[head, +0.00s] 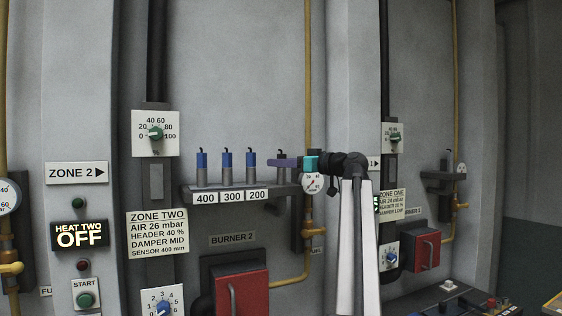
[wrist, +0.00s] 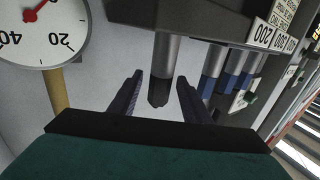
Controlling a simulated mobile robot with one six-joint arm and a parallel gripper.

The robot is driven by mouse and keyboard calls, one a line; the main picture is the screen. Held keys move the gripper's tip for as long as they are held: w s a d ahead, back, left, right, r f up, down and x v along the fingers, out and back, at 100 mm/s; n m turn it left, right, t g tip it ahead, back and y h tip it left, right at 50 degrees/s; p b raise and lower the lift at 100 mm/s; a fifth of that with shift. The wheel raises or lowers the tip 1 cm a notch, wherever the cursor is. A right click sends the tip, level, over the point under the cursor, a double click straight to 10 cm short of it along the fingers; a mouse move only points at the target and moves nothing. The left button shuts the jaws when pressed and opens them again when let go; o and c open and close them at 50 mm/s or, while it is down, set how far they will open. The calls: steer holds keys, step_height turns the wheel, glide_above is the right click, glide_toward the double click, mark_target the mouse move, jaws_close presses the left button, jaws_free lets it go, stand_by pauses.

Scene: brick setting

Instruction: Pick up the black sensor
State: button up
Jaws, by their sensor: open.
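The black sensor (wrist: 159,92) has a dark end on a grey shaft at the rack's unlabelled end. In the wrist view it is between the two purple fingers of my gripper (wrist: 158,77), which are open with a gap on each side. In the head view my gripper (head: 270,162) is at the right end of the rack (head: 240,192), and its fingers largely hide the black sensor (head: 281,152). Only the sensor's dark top and part of its grey shaft show there.
Several blue sensors stand left of it, including one (head: 251,160) nearest, above labels 400, 300 and 200. A round gauge (head: 312,183) and yellow pipe (head: 309,90) are close on the right. A red switch box (head: 240,290) is below.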

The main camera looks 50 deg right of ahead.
steer(key=shift+w, duration=0.4)
jaws_close()
steer(key=shift+r, duration=0.15)
stand_by(0.4)
steer(key=shift+r+b, duration=0.35)
steer(key=shift+r, duration=0.5)
step_height(320, 180, up, 5)
steer(key=shift+r+b, duration=0.15)
steer(key=shift+b, duration=0.7)
steer(key=s+d+b, duration=0.2)
steer(key=s+b, duration=0.2)
steer(key=s, duration=1.4)
steer(key=shift+d+b, duration=0.2)
steer(key=shift+b, duration=0.1)
